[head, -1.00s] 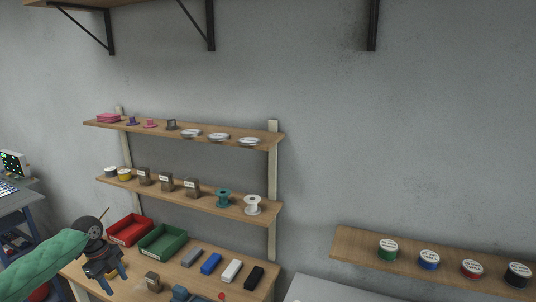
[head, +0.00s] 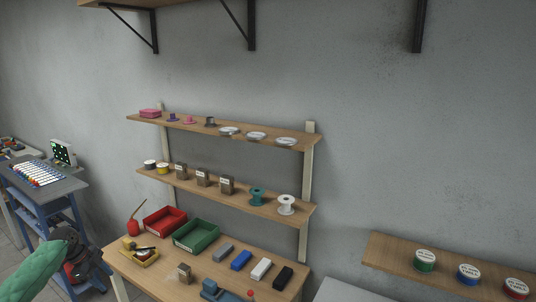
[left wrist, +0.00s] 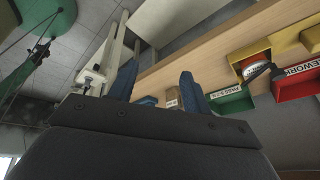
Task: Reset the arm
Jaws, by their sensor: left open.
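My left arm, in a green sleeve, comes in at the lower left of the head view. My right gripper does not show in the head view.
The bench holds a red bin (head: 165,221), a green bin (head: 196,236), a yellow tray (head: 139,256), a red oil can (head: 134,227) and several small blocks. Shelves stand behind. A blue cart (head: 60,190) is at left; bare floor shows beside it.

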